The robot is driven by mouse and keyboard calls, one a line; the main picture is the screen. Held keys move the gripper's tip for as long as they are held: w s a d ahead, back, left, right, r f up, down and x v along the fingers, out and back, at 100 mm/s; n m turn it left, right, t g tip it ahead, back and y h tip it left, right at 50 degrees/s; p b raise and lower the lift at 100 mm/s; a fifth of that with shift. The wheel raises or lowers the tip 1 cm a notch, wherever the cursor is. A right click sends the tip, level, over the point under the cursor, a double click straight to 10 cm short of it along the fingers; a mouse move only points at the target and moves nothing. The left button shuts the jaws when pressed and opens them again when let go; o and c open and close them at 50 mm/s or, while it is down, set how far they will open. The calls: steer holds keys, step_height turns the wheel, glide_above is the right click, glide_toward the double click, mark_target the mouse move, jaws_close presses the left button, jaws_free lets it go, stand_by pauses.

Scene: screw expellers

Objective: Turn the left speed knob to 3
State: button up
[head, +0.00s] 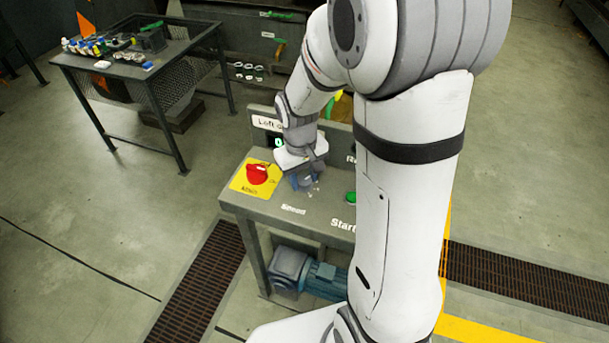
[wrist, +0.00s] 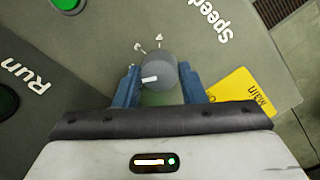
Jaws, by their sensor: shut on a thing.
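The speed knob (wrist: 160,66) is a round grey dial with a white pointer line that points left in the wrist view. Small white scale marks (wrist: 148,45) show on the panel just above it, too small to read surely. My gripper (wrist: 159,74) has a blue finger on each side of the knob and is shut on it. In the head view my gripper (head: 304,179) is over the left part of the grey control desk (head: 262,208), above the "Speed" label (head: 293,210). The knob is hidden there by my fingers.
A red knob (head: 257,172) on a yellow plate (head: 245,186) stands close left of my gripper. A green button (head: 351,197) lies to the right, partly behind my arm. A motor (head: 323,281) sits under the desk. A dark table (head: 135,60) stands at the back left.

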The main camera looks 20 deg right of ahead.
mark_target(302, 179)
steer(key=shift+m, duration=0.4)
steer(key=m+b, duration=0.2)
steer(key=m, duration=0.2)
steer(key=shift+w+m, duration=0.1)
steer(key=shift+m, duration=0.3)
steer(key=m+b, duration=0.2)
steer(key=m, duration=0.4)
steer(key=shift+g, duration=0.4)
steer(key=o, duration=1)
steer(key=r, duration=0.7)
steer(key=shift+w+a+r, duration=0.15)
steer(key=shift+a+r, duration=0.05)
steer(key=shift+r, duration=0.2)
